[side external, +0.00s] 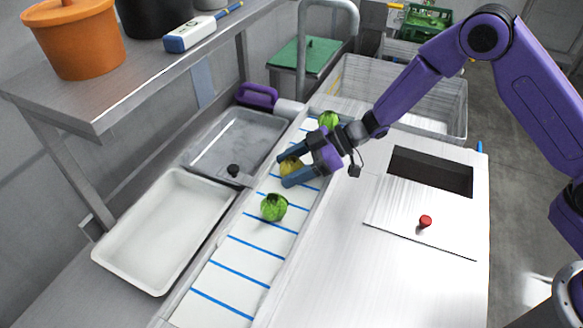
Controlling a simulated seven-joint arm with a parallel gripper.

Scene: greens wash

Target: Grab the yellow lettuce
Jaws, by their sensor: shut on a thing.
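The yellow lettuce (288,166) sits on the white strip with blue lines, between the two fingers of my gripper (287,171). The fingers are shut on it and hide part of it. I cannot tell whether it still touches the strip. A green lettuce (274,207) lies nearer on the same strip, apart from my gripper. Another green lettuce (328,120) lies farther back on the strip, just behind my gripper.
A white tray (122,247) and a grey sink basin (207,165) lie left of the strip. A white crate (441,104) stands behind. The right worktop has a dark opening (430,171) and a panel with a red knob (426,221). A shelf (150,78) overhangs the upper left.

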